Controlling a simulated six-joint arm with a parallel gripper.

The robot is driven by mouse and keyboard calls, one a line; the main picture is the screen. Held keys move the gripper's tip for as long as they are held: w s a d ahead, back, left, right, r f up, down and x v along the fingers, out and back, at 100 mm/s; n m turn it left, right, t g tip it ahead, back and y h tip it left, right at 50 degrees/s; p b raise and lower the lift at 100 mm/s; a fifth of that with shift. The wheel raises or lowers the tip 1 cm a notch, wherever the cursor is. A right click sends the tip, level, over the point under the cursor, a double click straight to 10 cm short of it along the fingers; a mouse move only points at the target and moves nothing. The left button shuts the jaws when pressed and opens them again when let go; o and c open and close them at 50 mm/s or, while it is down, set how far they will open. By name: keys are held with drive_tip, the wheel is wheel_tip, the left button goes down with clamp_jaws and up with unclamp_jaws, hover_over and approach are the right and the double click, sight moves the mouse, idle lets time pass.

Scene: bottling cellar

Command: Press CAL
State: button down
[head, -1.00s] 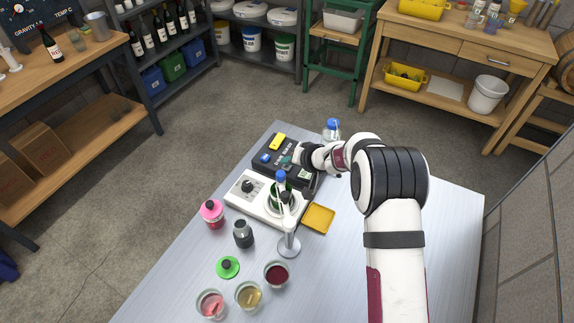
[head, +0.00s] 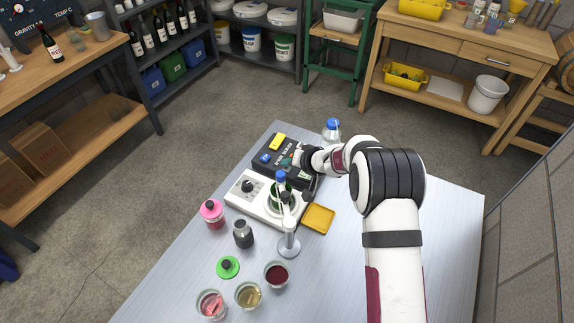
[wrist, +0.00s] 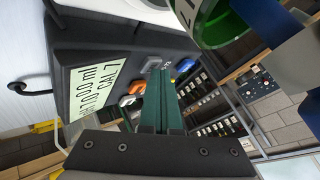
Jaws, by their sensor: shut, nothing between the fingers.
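The dark meter box (head: 270,166) stands at the far left of the table. In the wrist view its lit display (wrist: 92,88) reads pH 7.0, 0.0 ml and CAL 7. Beside the display is a row of coloured buttons, including an orange button (wrist: 127,100) and a grey button (wrist: 152,65). I cannot read their labels. My gripper (head: 293,160) is over the meter in the head view. In the wrist view its green fingers (wrist: 163,76) are together and empty, with the tips close to the grey button. I cannot tell whether they touch it.
The table's right side is clear.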

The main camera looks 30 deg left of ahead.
sight(289, 170)
drive_tip(key=shift+r, duration=0.85)
drive_tip(key=shift+r, duration=2.55)
